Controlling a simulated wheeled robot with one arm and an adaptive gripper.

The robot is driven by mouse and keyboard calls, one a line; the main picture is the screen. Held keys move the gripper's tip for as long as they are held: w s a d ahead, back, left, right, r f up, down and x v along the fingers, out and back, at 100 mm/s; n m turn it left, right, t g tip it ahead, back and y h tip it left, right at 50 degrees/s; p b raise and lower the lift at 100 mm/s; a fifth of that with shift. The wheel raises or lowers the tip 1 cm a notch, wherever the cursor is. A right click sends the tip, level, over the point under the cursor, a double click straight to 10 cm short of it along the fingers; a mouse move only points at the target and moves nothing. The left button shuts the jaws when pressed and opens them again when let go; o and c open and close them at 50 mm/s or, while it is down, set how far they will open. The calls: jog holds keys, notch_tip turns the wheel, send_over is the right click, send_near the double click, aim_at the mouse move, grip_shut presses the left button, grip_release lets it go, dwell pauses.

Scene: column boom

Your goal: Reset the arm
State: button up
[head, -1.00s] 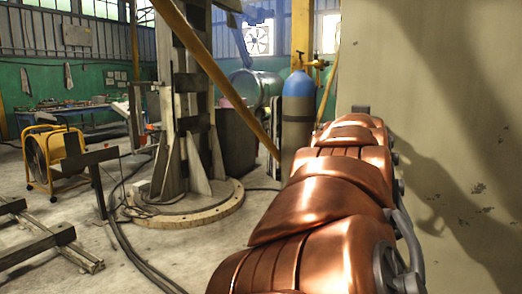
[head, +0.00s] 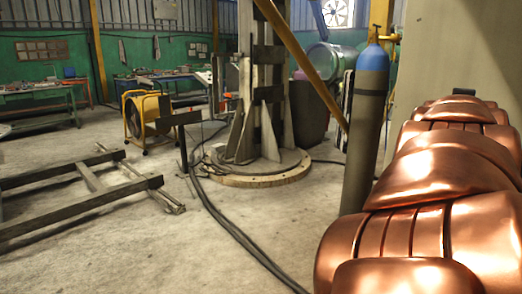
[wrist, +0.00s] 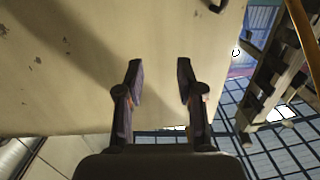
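My gripper (wrist: 158,92) shows in the wrist view, with its two dark fingers apart and nothing between them. It is open and empty. A large pale panel (wrist: 200,45) fills much of the view behind the fingers. I cannot tell how far off it is. In the head view I do not see my gripper, and I cannot make out the arm's pose.
Copper-coloured overlapping segments (head: 420,175) fill the right side, close by. Behind them stand a blue-topped cylinder (head: 366,135) and a pale wall (head: 460,55). A column (head: 262,90), a yellow fan (head: 148,120) and a metal frame (head: 90,205) stand left. Open floor lies front left.

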jog(key=s+a+f+n+g+y, duration=0.1)
jog(key=s+a+f+g+y, duration=0.15)
jog(key=f, duration=0.65)
jog(key=s+a+f+n+g+y, duration=0.1)
jog(key=s+a+f+g+y, duration=0.15)
jog(key=f, duration=0.55)
jog(key=s+a+f+n+g+y, duration=0.1)
jog(key=a+f+g+y, duration=0.15)
jog(key=f, duration=0.65)
jog(key=s+a+f+n+g+y, duration=0.1)
jog(key=s+a+f+n+g, duration=0.15)
jog(key=s+a+f, duration=0.4)
jog(key=s+a+f+n+g+y, duration=0.1)
jog(key=s+a+f+g, duration=0.2)
jog(key=s, duration=0.6)
jog(key=s+a+f+n+g+y, duration=0.1)
jog(key=s+a+f+g+y, duration=0.15)
jog(key=s+f, duration=0.45)
notch_tip(320, 180, up, 24)
jog(key=s+h+p, duration=0.1)
jog(key=s+p, duration=0.1)
jog(key=p, duration=2)
jog(key=shift+a, duration=0.35)
